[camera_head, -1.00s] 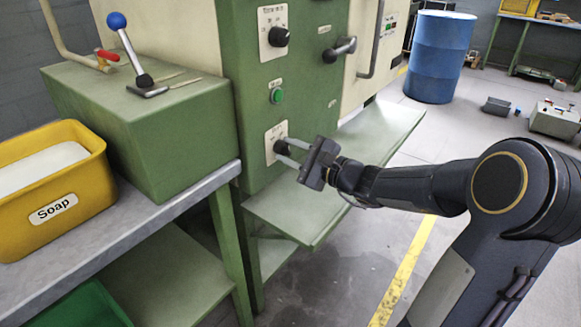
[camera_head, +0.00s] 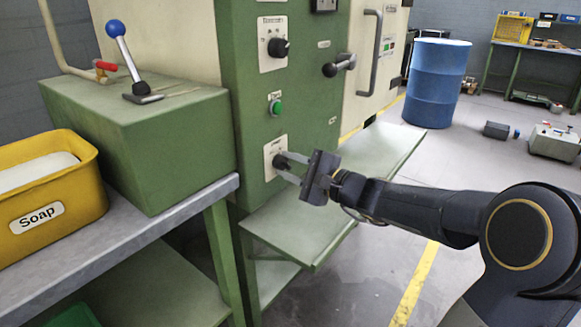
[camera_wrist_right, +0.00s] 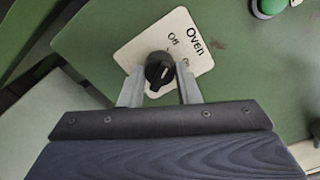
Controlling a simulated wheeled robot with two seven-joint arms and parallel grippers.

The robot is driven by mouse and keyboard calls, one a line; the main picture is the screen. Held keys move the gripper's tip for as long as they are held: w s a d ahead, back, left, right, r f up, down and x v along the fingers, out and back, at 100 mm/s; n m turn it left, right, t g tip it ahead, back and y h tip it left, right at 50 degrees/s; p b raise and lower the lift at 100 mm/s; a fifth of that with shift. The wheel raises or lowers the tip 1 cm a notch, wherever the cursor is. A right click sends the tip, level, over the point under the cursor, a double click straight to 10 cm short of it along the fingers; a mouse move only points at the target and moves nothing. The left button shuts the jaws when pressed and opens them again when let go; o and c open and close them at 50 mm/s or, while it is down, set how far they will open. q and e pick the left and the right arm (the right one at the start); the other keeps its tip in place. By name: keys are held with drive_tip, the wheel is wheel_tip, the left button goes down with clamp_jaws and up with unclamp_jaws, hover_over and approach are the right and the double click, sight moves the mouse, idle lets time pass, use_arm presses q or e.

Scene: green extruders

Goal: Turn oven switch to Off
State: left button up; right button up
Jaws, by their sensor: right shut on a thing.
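The oven switch is a black rotary knob (camera_wrist_right: 159,71) on a white plate (camera_wrist_right: 192,47) marked "Oven", "Off" and "On" in the right wrist view. In the head view the knob (camera_head: 281,161) sits low on the front of the green machine (camera_head: 300,105). My right gripper (camera_head: 288,168) reaches it from the right, with its fingers shut on the knob's sides. In the right wrist view its two grey fingers (camera_wrist_right: 160,88) stand either side of the knob. The knob's pale pointer mark is too small to read surely. My left gripper is not in view.
A green button (camera_head: 276,107) and another black knob (camera_head: 278,47) are above the switch. A lever handle (camera_head: 340,65) sticks out at the upper right. A green shelf (camera_head: 330,205) lies below my right forearm. A yellow soap bin (camera_head: 85,200) stands at left.

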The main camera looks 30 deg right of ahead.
drive_tip(key=o, duration=1)
drive_tip(key=shift+c, duration=0.2)
drive_tip(key=p+v, duration=0.1)
drive_tip(key=v, duration=0.6)
drive_tip(key=shift+s+d, duration=0.15)
drive_tip(key=shift+s, duration=0.2)
drive_tip(key=s+a+f+n+g+y, duration=0.25)
drive_tip(key=s+a+n+g, duration=0.3)
drive_tip(key=a, duration=0.45)
drive_tip(key=s+a+f+n+g+h, duration=0.2)
drive_tip(key=s+a+f+n+g, duration=0.1)
drive_tip(key=s+f+n, duration=0.4)
drive_tip(key=s+a+f+n+g+h, duration=0.25)
drive_tip(key=s+f+n, duration=0.2)
drive_tip(key=s, duration=0.45)
wheel_tip(320, 180, up, 30)
drive_tip(key=h+p, duration=0.1)
drive_tip(key=p, duration=2.9)
drive_tip(key=shift+d+n, duration=0.4)
